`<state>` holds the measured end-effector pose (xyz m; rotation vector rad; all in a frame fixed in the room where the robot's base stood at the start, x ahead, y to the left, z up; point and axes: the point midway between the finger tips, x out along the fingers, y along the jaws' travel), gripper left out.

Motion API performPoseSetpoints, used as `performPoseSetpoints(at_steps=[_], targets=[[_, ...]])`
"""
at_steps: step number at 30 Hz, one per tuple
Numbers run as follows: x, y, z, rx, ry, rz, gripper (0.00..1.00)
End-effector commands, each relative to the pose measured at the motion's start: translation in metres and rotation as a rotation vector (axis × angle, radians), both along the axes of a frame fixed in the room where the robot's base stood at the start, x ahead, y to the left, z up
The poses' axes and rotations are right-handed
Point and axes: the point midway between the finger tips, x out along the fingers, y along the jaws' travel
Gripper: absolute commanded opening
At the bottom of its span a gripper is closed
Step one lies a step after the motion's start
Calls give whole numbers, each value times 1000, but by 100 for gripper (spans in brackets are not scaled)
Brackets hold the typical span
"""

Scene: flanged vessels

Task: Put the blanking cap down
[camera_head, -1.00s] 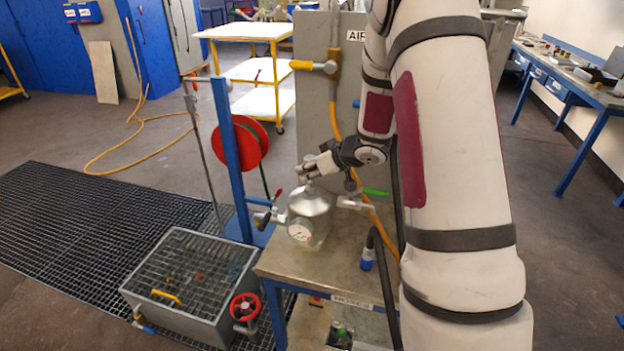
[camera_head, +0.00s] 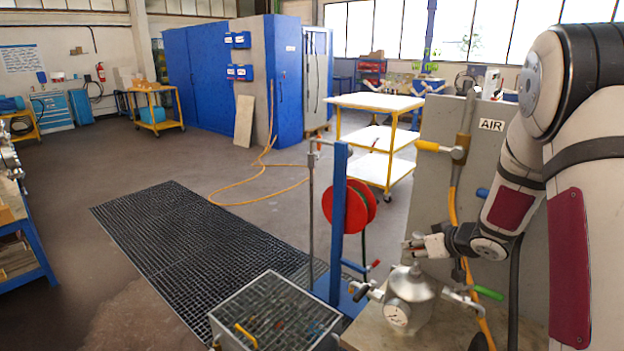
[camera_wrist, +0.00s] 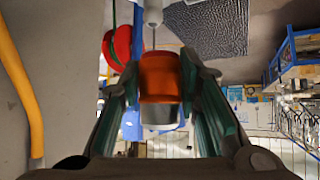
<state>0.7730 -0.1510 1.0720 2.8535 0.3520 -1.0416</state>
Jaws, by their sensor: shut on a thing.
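My gripper (camera_head: 424,245) is above the silver flanged vessel (camera_head: 412,291), pointing left, with clear space between it and the vessel's top. In the wrist view, my gripper (camera_wrist: 160,92) has its two green-lined fingers on either side of an orange and grey cylindrical piece, which I take to be the blanking cap (camera_wrist: 159,78). The fingers are shut on it. In the head view the cap is too small to make out clearly. The vessel stands upright on a bench (camera_head: 372,333) and has a round gauge on its front.
A blue post (camera_head: 338,220) with a red hose reel (camera_head: 358,206) stands left of the vessel. A grated grey bin (camera_head: 275,318) is at the front. A panel marked AIR (camera_head: 491,125) rises behind my arm. A white-topped trolley (camera_head: 375,102) stands farther back.

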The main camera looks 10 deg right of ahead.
Motion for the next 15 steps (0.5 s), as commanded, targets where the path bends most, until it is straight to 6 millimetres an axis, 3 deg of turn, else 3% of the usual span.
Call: performPoseSetpoints(at_steps=[7, 15], targets=[[16, 59, 4, 3, 0, -71, 0], [10, 113, -2, -1, 2, -162, 0]])
